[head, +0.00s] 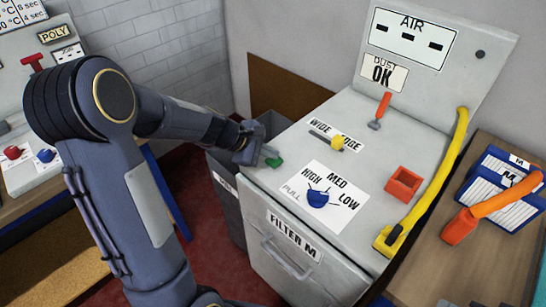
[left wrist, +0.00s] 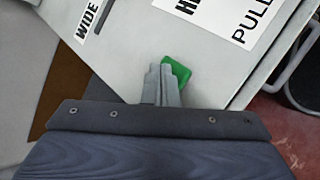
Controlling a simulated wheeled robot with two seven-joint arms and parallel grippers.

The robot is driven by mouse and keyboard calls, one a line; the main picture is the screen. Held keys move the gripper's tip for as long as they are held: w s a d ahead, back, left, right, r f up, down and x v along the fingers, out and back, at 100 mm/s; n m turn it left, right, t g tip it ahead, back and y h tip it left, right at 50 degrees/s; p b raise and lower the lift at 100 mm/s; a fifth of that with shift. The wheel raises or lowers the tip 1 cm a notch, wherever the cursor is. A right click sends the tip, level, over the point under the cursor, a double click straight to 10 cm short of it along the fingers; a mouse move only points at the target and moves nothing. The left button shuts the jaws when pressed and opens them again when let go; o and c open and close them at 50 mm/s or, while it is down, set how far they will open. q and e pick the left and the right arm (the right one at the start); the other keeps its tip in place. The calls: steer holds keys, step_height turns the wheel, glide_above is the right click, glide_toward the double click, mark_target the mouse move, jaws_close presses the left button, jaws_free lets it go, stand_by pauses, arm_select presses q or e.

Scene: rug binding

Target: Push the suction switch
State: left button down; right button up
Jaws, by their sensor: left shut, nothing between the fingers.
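A small green switch (head: 274,162) sits at the left edge of the grey cabinet's top (head: 350,130). I take it for the suction switch; no label on it is readable. My left gripper (head: 268,152) is shut and empty, with its fingertips right at the green switch. In the left wrist view the grey fingertips (left wrist: 165,70) overlap the near side of the green switch (left wrist: 177,73), hiding part of it. I cannot tell whether they press on it or whether it is pushed in. My right gripper is not in view.
The top also carries a blue knob (head: 318,198) on a HIGH/MED/LOW label, a yellow knob (head: 337,143), a red box (head: 403,184) and a yellow hose (head: 436,180). A grey bin (head: 228,205) stands left of the cabinet. A wooden bench (head: 480,260) is at right.

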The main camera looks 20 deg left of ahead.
mark_target(270, 160)
arm_select(q)
steer(key=shift+r+p, duration=0.55)
steer(key=shift+r, duration=0.25)
step_height(270, 160, up, 6)
steer(key=p, duration=0.5)
